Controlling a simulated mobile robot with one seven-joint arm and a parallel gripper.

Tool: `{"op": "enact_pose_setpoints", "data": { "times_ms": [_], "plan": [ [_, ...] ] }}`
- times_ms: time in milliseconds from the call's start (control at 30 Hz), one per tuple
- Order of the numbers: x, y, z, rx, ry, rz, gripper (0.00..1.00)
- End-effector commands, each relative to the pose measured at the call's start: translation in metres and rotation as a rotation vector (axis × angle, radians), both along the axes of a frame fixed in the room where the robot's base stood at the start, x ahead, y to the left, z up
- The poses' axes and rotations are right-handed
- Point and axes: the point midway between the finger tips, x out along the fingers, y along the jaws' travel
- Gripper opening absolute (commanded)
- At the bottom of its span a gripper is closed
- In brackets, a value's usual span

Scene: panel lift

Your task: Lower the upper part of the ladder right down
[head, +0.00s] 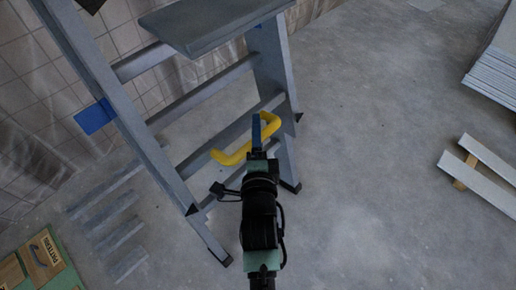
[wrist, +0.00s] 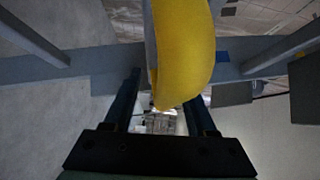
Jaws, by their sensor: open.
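The grey ladder (head: 176,168) stands on the floor, with a flat platform (head: 213,20) at its upper end and several rungs between its rails. A bent yellow handle (head: 231,158) sits at a low rung. My gripper (head: 263,132) is at the handle's right end, with a blue finger showing beside the yellow bar. In the wrist view the handle (wrist: 183,50) looms close, and its lower end reaches in between my two open fingers (wrist: 160,100). I cannot tell whether a finger touches it. Part of the right finger is hidden by the handle.
A blue plate (head: 95,117) is on the ladder's left rail. A tiled wall (head: 35,75) is behind. White boards (head: 480,170) lie at the right, below a stack of panels (head: 497,68). Cardboard boxes (head: 40,257) are at the lower left. The floor right of the ladder is clear.

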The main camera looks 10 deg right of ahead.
Motion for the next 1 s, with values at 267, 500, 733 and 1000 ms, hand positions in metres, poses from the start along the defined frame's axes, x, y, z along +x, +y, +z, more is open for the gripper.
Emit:
{"op": "enact_pose_setpoints", "data": {
  "times_ms": [267, 500, 733, 1000],
  "plan": [
    [-0.046, 0.007, 0.007, 0.002, 0.006, -0.001, 0.57],
    [-0.091, 0.015, 0.009, 0.001, 0.008, -0.001, 0.57],
    [-0.118, 0.019, 0.009, 0.001, 0.006, -0.001, 0.57],
    [-0.123, 0.019, 0.008, 0.001, 0.005, -0.001, 0.57]
  ]
}}
